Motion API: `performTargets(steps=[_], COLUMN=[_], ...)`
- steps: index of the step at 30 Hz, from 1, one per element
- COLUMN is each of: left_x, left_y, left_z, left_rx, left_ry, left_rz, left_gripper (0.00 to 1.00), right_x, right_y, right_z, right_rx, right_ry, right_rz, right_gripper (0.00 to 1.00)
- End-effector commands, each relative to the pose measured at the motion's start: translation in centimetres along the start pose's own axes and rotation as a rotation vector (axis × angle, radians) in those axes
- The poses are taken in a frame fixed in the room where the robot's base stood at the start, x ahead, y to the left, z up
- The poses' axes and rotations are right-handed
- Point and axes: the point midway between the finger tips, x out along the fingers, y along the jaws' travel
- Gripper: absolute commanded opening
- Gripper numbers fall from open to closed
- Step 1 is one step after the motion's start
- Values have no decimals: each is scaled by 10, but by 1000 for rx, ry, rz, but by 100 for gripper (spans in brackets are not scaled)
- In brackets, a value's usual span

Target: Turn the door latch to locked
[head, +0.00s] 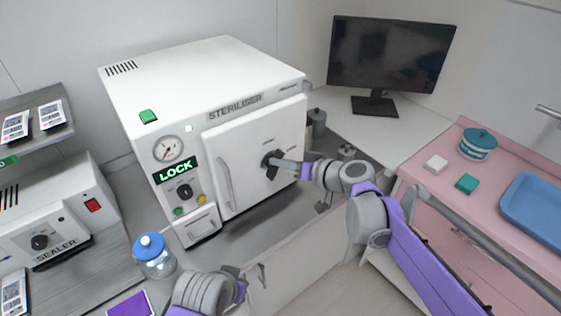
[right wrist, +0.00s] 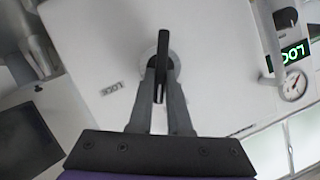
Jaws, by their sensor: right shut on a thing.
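The steriliser (head: 210,100) is a white box with its door (head: 240,135) closed flush in the head view. The black door latch (head: 271,163) is a knob with a bar on the door front. My right gripper (head: 285,164) is shut on the latch, its fingers on either side of the bar. In the right wrist view the latch bar (right wrist: 162,62) stands upright between the fingertips (right wrist: 161,85), with a small LOCK label to its left. The green display (head: 176,170) reads LOCK. My left gripper (head: 255,277) is low in the head view, away from the door; its jaws are unclear.
A vertical door handle (head: 225,183) stands left of the latch. A blue-lidded jar (head: 153,256) and a sealer (head: 45,225) are at left. A monitor (head: 388,58) stands behind right. A pink cabinet (head: 480,205) with a blue tray (head: 535,205) is at right.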

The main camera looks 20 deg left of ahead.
Motion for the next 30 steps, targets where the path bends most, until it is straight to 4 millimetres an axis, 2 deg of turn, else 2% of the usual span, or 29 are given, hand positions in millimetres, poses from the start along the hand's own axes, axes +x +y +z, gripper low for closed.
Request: performTargets(steps=[11,30], left_x=[8,34], left_y=[0,0], left_z=[9,36], left_rx=[0,0], left_ry=[-8,-30], left_rz=[0,0], left_gripper=[0,0], right_x=[1,4], right_y=[9,17], right_z=[2,9], right_rx=[333,847], right_ry=[2,2], right_rz=[-136,-350], right_gripper=[0,0])
